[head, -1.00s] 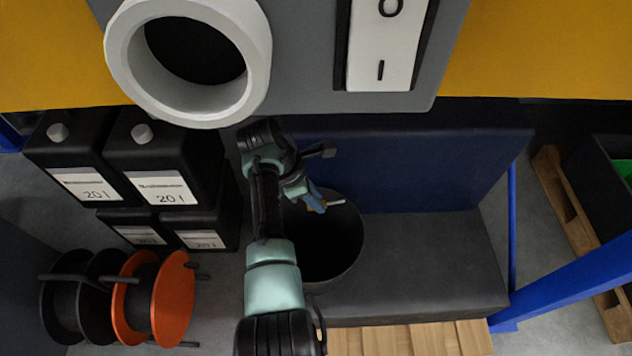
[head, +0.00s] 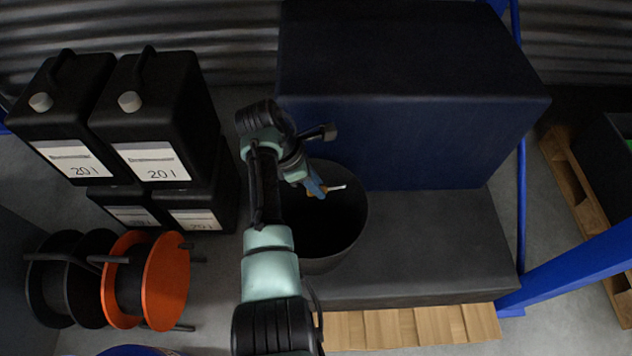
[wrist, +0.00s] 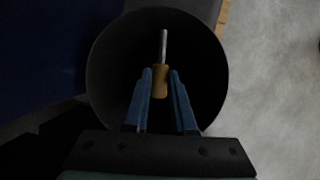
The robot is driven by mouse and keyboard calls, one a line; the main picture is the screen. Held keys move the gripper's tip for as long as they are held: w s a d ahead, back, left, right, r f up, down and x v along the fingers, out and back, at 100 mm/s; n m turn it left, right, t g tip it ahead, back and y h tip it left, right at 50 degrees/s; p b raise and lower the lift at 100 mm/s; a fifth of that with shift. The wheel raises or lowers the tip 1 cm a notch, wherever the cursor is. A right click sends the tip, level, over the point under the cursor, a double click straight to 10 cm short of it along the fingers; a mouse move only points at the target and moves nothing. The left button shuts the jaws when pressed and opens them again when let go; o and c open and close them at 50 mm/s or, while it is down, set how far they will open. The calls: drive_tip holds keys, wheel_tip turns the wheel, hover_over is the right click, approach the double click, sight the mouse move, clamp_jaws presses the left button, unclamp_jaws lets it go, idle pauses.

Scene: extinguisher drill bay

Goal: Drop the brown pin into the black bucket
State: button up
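The black bucket (head: 350,235) stands open in the middle of the head view, on a dark grey surface. In the wrist view its round mouth (wrist: 103,60) lies behind my fingers. My gripper (head: 318,190) is over the bucket's mouth, towards its far side. The pin's thin grey shaft (wrist: 163,44) points away from the fingers. In the head view the shaft (head: 336,188) points right, above the dark opening. The bucket's bottom is too dark to see.
A large dark blue block (head: 400,140) stands right behind the bucket. Black 20 l canisters (head: 165,105) and an orange reel (head: 165,282) are on the left. A blue post (head: 570,265) slants at right. Wooden slats (head: 410,326) lie in front.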

drive_tip(key=o, duration=0.5)
drive_tip(key=p+v, duration=0.3)
drive_tip(key=v, duration=1)
drive_tip(key=shift+p, duration=0.35)
